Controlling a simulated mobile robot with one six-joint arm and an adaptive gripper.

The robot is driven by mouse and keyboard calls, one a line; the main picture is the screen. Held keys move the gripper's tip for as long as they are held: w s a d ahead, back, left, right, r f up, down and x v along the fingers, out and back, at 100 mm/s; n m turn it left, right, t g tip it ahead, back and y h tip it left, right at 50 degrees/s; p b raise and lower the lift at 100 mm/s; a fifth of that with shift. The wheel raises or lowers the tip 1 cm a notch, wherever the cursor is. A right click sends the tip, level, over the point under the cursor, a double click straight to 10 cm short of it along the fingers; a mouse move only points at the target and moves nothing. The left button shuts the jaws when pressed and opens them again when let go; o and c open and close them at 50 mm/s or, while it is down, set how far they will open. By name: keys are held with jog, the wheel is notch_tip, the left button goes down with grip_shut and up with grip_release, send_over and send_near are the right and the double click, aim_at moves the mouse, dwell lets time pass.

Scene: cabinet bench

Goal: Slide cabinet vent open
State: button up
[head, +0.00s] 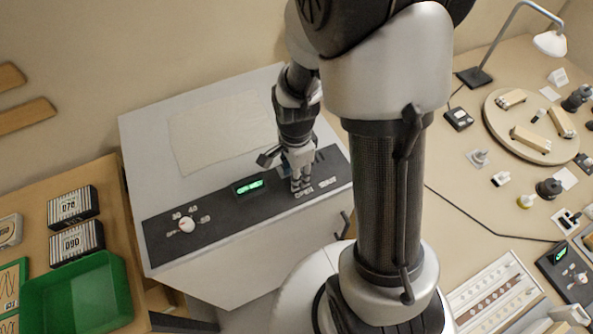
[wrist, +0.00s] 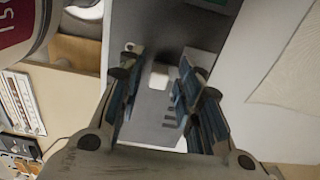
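The cabinet is a light grey box with a sloped top (head: 150,135) and a dark control strip (head: 222,207) along its front. My gripper (head: 301,188) is above the right part of that strip, pointing down, near small white labels that seem to read OPEN and SHUT. In the wrist view, my gripper (wrist: 160,72) has its blue-padded fingers spread apart. A small white knob (wrist: 159,77) on the dark strip shows between them, with gaps on both sides. In the head view, the gripper hides this knob. The vent opening itself cannot be made out.
A white dial (head: 187,224) and a green-lit display (head: 248,186) are on the strip left of my gripper. A green bin (head: 75,292) stands at the lower left. A turntable with parts (head: 495,110) and a lamp (head: 548,42) are on the right bench.

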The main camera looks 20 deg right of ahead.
dwell(0.3)
notch_tip(320, 180, up, 12)
dwell(0.4)
dwell(0.4)
